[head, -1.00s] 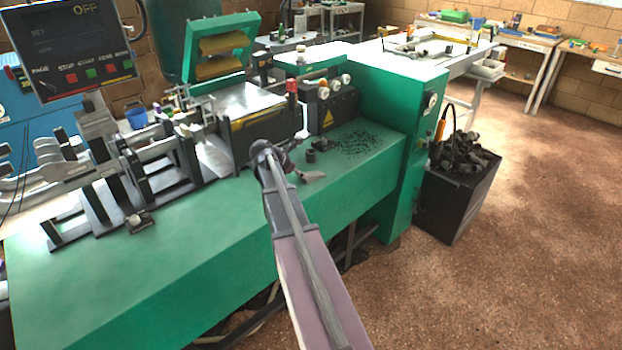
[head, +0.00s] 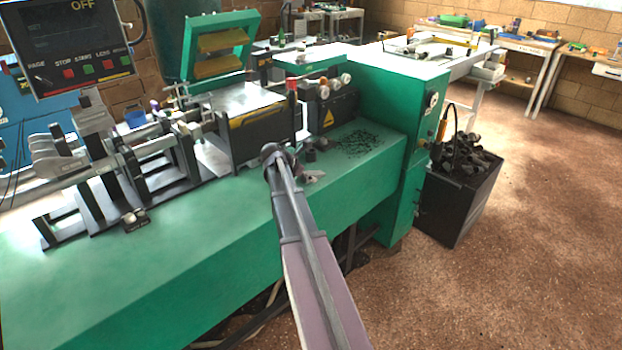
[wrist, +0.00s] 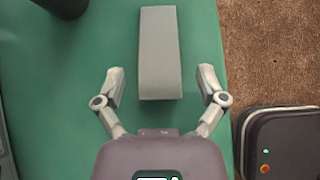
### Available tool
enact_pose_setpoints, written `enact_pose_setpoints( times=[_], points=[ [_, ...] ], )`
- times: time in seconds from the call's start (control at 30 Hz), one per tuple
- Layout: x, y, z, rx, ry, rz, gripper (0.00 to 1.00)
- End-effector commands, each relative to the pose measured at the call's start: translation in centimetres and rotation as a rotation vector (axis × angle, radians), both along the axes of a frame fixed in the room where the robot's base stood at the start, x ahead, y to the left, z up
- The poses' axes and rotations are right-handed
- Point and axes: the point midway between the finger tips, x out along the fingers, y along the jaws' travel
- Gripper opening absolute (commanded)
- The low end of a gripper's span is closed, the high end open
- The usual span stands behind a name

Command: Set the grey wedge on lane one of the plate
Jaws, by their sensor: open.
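The grey wedge (wrist: 160,55) lies on the green bench top in the wrist view, its long side pointing away from me. In the head view the wedge (head: 313,177) is partly hidden behind the end of my arm. My gripper (wrist: 161,88) is open, with one finger on each side of the wedge's near end and a gap on both sides. In the head view my gripper is mostly hidden by my arm. I cannot tell which part is the plate or where lane one is.
A dark cylinder (wrist: 63,6) stands left of the wedge. Dark crumbs (head: 358,143) lie farther back on the green bench (head: 170,260). Metal brackets (head: 130,180) crowd its left side. The bench edge is close to the wedge's right in the wrist view.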

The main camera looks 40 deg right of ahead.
Motion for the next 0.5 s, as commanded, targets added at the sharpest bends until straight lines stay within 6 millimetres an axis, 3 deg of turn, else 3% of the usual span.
enact_pose_setpoints(
  times=[0.4,0.5],
  points=[
    [0.00,0.01,0.03,0.000,0.000,0.000,0.90],
    [0.00,0.02,0.04,0.000,0.000,0.000,0.60]
  ],
)
